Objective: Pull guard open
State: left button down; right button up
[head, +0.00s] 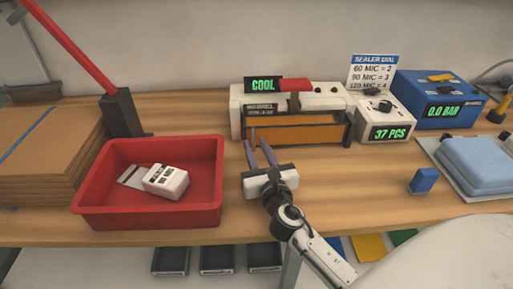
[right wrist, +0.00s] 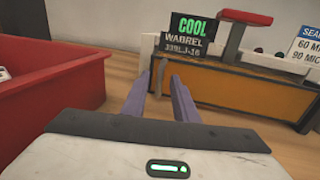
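The sealer (head: 237,106) stands at the back of the bench, with a "COOL" display and a red lever. Its amber guard (head: 305,133) covers the front and looks lowered; the guard also fills the middle of the right wrist view (right wrist: 240,97). A thin upright bar (right wrist: 160,78), apparently a handle, stands at the guard's left end. My right gripper (head: 254,141) is at that end, its two purple fingers apart. In the right wrist view the bar shows between the fingertips (right wrist: 158,80); I cannot tell whether they touch it. My left gripper is out of view.
A red bin (head: 150,217) holding a white device (head: 166,181) stands left of my right gripper. A counter box (head: 385,115), a blue pressure box (head: 433,97) and a small blue block (head: 423,180) are to the right.

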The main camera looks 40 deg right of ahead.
grip_shut()
dwell(1.4)
